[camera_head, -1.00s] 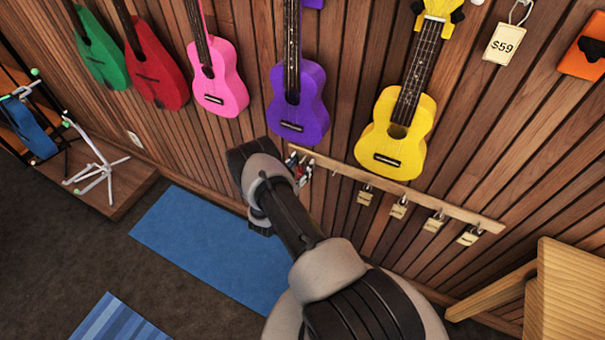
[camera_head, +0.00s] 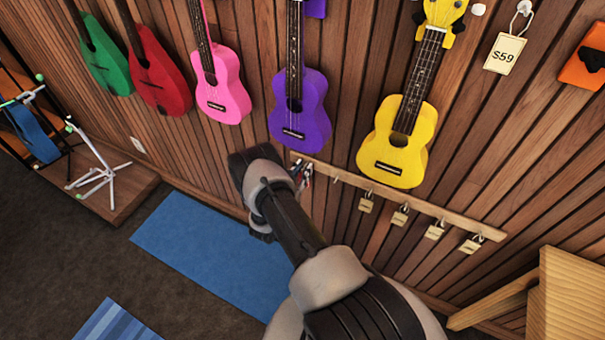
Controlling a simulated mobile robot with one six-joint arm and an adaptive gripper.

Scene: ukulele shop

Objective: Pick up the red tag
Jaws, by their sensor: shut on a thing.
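My arm reaches from the bottom of the head view to the left end of a wooden hook rail (camera_head: 415,204) on the slatted wall. My gripper (camera_head: 302,172) shows only as a small part past my wrist, close to the rail's left end. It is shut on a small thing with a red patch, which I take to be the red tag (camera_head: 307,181). The tag is mostly hidden and too small to show its shape. I cannot tell whether it still touches a hook.
Several pale tags, one of them a cream tag (camera_head: 366,203), hang along the rail to the right. A purple ukulele (camera_head: 299,112) and a yellow ukulele (camera_head: 396,150) hang above. A wooden piece of furniture (camera_head: 570,290) stands lower right. A blue mat (camera_head: 200,245) lies on the floor.

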